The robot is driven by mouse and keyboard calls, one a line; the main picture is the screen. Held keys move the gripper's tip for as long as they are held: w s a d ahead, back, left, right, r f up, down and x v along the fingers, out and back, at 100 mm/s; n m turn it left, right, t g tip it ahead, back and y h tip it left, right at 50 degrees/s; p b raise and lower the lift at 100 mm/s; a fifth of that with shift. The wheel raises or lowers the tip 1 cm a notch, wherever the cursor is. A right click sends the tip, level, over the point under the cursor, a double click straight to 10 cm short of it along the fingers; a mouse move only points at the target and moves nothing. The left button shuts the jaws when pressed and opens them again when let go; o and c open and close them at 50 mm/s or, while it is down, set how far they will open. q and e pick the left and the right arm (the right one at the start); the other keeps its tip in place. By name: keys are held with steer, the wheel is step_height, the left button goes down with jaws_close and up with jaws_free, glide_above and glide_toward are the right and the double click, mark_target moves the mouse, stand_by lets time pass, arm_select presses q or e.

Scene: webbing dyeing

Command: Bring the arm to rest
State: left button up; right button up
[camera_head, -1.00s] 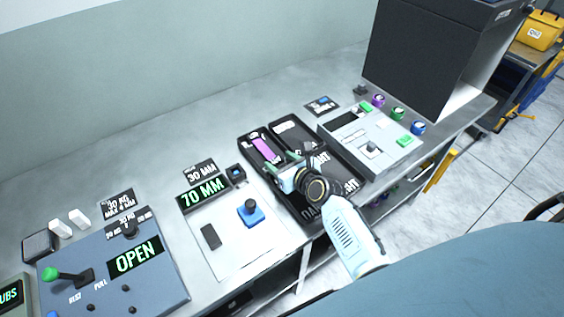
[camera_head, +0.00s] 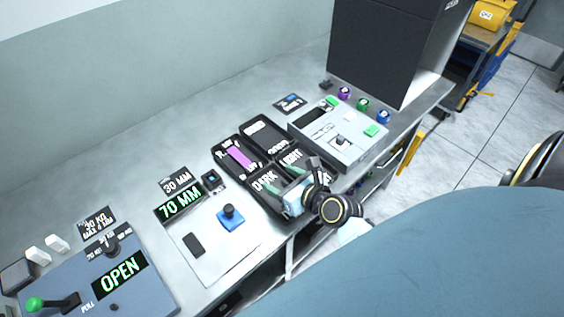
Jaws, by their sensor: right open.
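My right gripper (camera_head: 286,186) is over the near part of a black compartment tray (camera_head: 254,188), with its fingers pointing left over the compartments lettered DARK and LIGHT. The jaws are apart and I see nothing held in them. The far left compartment holds a purple strip (camera_head: 240,157). The far right compartment (camera_head: 263,137) looks empty. The gripper and wrist hide part of the near right compartment. My left gripper is not in this view.
Right are a grey control box (camera_head: 338,137), colored spools (camera_head: 363,104) and a tall dark cabinet (camera_head: 385,45).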

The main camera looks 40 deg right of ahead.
stand_by(0.5)
